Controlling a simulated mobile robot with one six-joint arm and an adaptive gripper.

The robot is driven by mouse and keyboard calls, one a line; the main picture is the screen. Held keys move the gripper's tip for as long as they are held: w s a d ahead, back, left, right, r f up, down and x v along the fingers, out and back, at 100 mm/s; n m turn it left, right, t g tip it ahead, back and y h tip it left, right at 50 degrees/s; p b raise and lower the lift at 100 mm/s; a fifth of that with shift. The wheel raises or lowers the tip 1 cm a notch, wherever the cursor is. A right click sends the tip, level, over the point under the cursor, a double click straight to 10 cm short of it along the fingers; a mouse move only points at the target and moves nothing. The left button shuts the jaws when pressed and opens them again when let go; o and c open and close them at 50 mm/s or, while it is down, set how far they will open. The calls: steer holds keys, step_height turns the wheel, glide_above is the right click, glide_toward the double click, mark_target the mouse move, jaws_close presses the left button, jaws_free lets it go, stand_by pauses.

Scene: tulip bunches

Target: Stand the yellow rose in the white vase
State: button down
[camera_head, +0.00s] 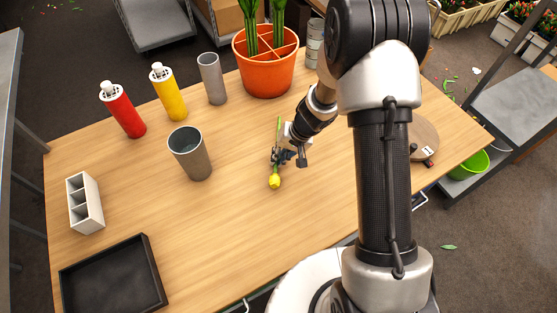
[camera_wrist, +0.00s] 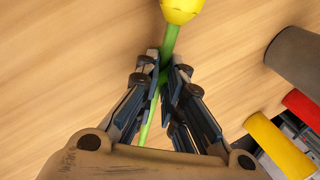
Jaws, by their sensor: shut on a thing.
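The yellow rose has a yellow head (camera_head: 275,182) and a green stem, and points towards the front of the table. My gripper (camera_head: 283,157) is shut on its stem. In the wrist view the fingertips (camera_wrist: 165,68) pinch the stem just below the rose's head (camera_wrist: 180,9). The rose is low over the table; I cannot tell whether it touches it. I see no clearly white vase. A wide grey pot (camera_head: 190,155) stands upright to the left of my gripper, and a slimmer grey one (camera_head: 212,80) stands farther back.
A red bottle (camera_head: 122,110) and a yellow bottle (camera_head: 168,93) stand at the back left. An orange planter (camera_head: 266,75) with green stems is behind my gripper. A white divided holder (camera_head: 85,204) and black tray (camera_head: 152,270) are at left. The front middle is clear.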

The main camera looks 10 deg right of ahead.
steer(key=shift+f, duration=0.1)
steer(key=c, duration=2.2)
jaws_free()
steer(key=shift+f, duration=0.15)
steer(key=o, duration=0.5)
